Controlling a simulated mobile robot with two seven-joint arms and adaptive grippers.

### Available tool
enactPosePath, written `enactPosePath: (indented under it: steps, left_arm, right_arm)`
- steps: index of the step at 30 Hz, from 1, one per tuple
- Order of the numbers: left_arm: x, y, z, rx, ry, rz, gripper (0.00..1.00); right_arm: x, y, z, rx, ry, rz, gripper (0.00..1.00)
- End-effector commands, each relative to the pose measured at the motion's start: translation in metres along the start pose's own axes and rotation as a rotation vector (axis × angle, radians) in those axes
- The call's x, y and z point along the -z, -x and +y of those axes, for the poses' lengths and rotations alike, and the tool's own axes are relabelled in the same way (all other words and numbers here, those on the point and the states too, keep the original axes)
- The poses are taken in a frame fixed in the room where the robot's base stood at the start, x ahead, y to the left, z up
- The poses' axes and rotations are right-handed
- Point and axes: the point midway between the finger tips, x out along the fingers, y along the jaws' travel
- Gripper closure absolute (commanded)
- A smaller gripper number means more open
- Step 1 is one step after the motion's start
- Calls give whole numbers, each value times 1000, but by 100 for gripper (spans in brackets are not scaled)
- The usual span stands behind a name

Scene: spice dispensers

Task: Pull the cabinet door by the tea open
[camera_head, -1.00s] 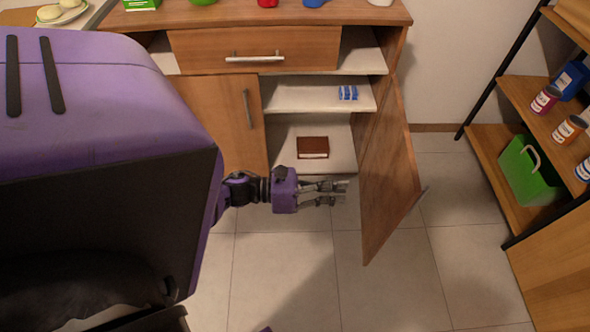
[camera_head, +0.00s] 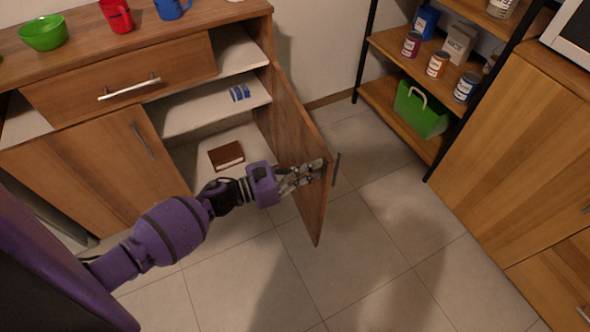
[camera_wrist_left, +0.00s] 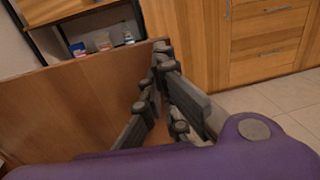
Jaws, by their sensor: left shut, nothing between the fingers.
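The wooden cabinet door (camera_head: 300,175) on the right side of the cabinet stands swung well out, with its handle (camera_head: 336,170) on the far face. My left gripper (camera_head: 318,166) is shut and empty at the door's inner face, near its free edge. I cannot tell whether it touches. In the left wrist view the shut fingers (camera_wrist_left: 158,62) lie in front of the door panel (camera_wrist_left: 65,115), near its upper corner. I cannot make out any tea. My right gripper is out of view.
In the cabinet are a blue-and-white item (camera_head: 240,92) and a brown box (camera_head: 226,156). The left door (camera_head: 95,170) and drawer (camera_head: 130,78) are closed. A shelf unit with a green bin (camera_head: 420,110) stands at right. Tiled floor (camera_head: 390,240) right of the door is clear.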

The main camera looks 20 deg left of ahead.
Motion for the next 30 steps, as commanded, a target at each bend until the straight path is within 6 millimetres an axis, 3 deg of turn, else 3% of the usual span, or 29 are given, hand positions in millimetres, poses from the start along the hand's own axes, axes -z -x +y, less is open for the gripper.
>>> enactPosePath:
  steps: [16,27,30]
  left_arm:
    - [0,-14,-2,-16,2,-3,100]
    - [3,-111,-1,-238,5,-4,100]
    - [3,-128,3,-282,4,-2,100]
  right_arm:
    - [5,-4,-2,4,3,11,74]
    - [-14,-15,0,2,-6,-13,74]
    - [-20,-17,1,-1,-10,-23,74]
